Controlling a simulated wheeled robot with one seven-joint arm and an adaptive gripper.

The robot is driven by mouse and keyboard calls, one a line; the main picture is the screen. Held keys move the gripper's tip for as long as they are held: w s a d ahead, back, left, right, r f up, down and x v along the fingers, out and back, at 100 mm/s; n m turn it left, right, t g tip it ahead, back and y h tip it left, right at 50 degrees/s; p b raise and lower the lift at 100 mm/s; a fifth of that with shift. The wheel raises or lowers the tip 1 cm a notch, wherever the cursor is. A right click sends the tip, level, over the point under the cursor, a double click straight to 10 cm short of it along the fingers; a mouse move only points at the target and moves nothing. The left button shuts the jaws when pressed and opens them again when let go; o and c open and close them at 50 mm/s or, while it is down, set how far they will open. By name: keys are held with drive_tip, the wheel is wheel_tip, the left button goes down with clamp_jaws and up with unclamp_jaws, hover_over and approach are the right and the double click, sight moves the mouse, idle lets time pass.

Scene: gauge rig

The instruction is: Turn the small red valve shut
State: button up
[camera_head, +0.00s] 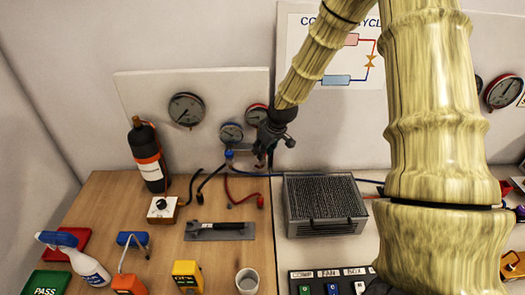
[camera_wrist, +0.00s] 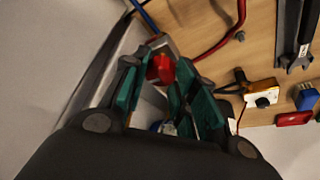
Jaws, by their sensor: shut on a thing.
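The small red valve (camera_wrist: 160,68) shows between the teal fingers of my gripper (camera_wrist: 163,74) in the wrist view. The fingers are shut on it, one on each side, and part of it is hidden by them. In the head view my gripper (camera_head: 267,143) is at the board, just below the red-rimmed gauge (camera_head: 257,114) and right of the blue-rimmed gauge (camera_head: 231,133). The red valve itself is hidden there behind the gripper. A blue knob (camera_head: 229,154) sits under the blue-rimmed gauge.
A larger gauge (camera_head: 186,110) hangs on the board (camera_head: 145,88). A black bottle (camera_head: 147,157), a white dial box (camera_head: 162,209) and loose hoses (camera_head: 240,199) are on the wooden bench. A grey finned unit (camera_head: 323,203) stands right of my gripper, close below my arm.

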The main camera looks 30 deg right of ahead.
drive_tip(key=m+h+b, duration=0.1)
drive_tip(key=m, duration=0.3)
drive_tip(key=shift+a+h+b, duration=0.1)
drive_tip(key=shift+h+b, duration=0.2)
drive_tip(key=shift+b, duration=0.05)
drive_tip(key=m+h, duration=0.1)
drive_tip(key=m, duration=0.3)
drive_tip(key=shift+w+b, duration=0.1)
drive_tip(key=shift+b, duration=0.25)
drive_tip(key=m+h, duration=0.1)
drive_tip(key=m, duration=0.1)
drive_tip(key=m+g, duration=0.1)
drive_tip(key=m, duration=0.1)
drive_tip(key=shift+w+a+r+m+g+h, duration=0.1)
drive_tip(key=shift+a+m+g+h, duration=0.05)
drive_tip(key=shift+m+g+h, duration=0.2)
drive_tip(key=m, duration=0.2)
drive_tip(key=m+g+p, duration=0.1)
drive_tip(key=m, duration=0.1)
drive_tip(key=shift+w+g+h, duration=0.1)
drive_tip(key=shift+g+h, duration=0.15)
drive_tip(key=shift+h, duration=0.1)
drive_tip(key=shift+m, duration=0.25)
drive_tip(key=o, duration=1)
drive_tip(key=shift+a, duration=0.1)
drive_tip(key=shift+o, duration=0.2)
